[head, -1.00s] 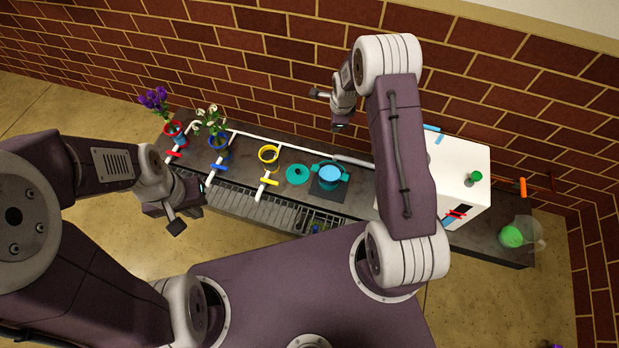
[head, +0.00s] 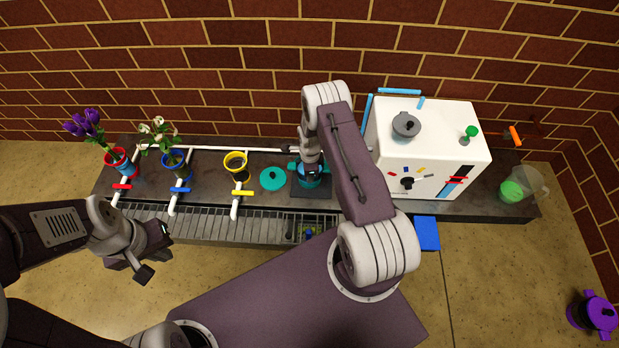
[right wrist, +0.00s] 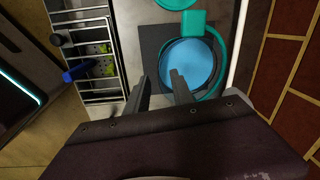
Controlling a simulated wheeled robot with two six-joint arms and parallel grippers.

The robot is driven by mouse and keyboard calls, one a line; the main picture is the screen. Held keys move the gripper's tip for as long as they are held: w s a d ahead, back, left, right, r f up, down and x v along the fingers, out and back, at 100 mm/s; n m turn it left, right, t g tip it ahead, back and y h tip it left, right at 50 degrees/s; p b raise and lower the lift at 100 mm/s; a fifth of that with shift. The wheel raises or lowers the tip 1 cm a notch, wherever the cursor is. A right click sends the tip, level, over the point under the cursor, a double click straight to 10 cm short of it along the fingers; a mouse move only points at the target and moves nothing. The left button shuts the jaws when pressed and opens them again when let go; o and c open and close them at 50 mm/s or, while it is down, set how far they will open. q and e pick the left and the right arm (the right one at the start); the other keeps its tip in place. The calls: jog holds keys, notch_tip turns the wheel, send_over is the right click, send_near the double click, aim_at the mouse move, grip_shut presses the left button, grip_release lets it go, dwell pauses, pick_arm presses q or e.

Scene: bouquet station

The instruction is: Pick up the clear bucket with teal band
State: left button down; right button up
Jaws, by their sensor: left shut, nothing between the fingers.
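The teal-banded bucket (head: 308,183) stands on a dark square mat on the counter, partly hidden by my right gripper (head: 310,170) in the head view. In the right wrist view the bucket (right wrist: 188,65) shows from above, with light blue inside and a teal rim and side grips. My right gripper (right wrist: 160,77) is open there, its two fingers apart at the bucket's near edge; I cannot tell whether they touch it. My left gripper (head: 147,262) is shut and empty, in front of the counter at the left.
A teal lid (head: 273,178) lies left of the bucket. A yellow-banded bucket (head: 236,162) and flower buckets in blue (head: 175,164) and red (head: 118,163) stand further left. A white box (head: 435,150) stands right. A wire rack (right wrist: 95,55) runs along the counter's front.

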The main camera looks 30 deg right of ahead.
jog(key=f+b, duration=0.1)
jog(key=f, duration=0.1)
jog(key=f+b, duration=0.3)
jog(key=f, duration=0.1)
jog(key=shift+d+f, duration=0.3)
jog(key=shift+f, duration=0.1)
jog(key=shift+w+r, duration=0.1)
jog(key=shift+r, duration=0.05)
grip_shut()
jog(key=shift+r, duration=0.1)
dwell(0.7)
